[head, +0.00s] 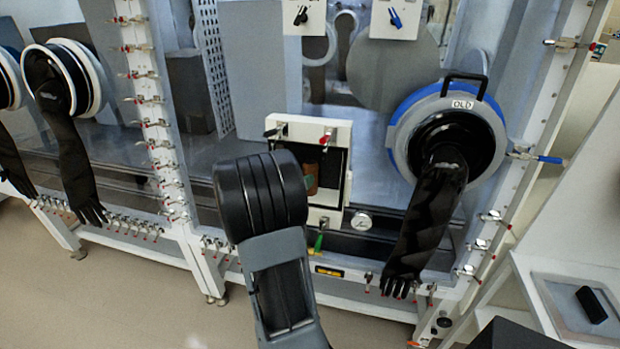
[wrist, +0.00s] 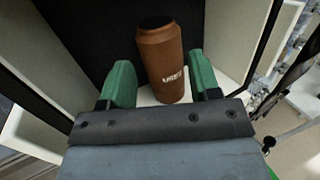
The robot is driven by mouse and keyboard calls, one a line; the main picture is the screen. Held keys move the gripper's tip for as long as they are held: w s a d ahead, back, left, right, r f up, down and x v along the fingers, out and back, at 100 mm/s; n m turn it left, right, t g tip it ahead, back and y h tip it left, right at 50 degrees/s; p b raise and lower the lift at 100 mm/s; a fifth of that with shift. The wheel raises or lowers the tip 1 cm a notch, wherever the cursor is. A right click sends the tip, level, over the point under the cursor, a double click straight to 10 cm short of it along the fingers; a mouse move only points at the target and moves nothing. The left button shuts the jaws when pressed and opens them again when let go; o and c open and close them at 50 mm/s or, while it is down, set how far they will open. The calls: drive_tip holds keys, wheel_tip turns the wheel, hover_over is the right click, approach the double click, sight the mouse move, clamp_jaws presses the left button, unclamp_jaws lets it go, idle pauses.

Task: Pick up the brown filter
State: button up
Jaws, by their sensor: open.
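The brown filter (wrist: 163,62) is an upright cylinder with a dark top and white lettering that reads "USED". In the wrist view it stands on a white floor inside a small white-walled chamber. In the head view a part of the brown filter (head: 310,178) shows in the framed opening, the rest hidden behind my arm and the frame. My gripper (wrist: 165,85) is open, with one green finger on each side of the filter's lower part. A gap shows at the left finger; whether the right finger touches cannot be told. In the head view the fingers are hidden.
The white opening frame (head: 325,217) surrounds the chamber closely. Black gloves hang from ports, one at the right (head: 428,225) and others at the far left. A white side table (head: 545,285) with a black block (head: 591,304) stands at the lower right. The floor at the lower left is clear.

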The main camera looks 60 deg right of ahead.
sight(310, 170)
drive_tip(key=d, duration=0.1)
drive_tip(key=d+p, duration=0.1)
drive_tip(key=d, duration=0.3)
drive_tip(key=shift+s, duration=0.4)
drive_tip(key=shift+a, duration=0.1)
drive_tip(key=c, duration=0.6)
drive_tip(key=shift+c, duration=0.4)
drive_tip(key=shift+r, duration=0.1)
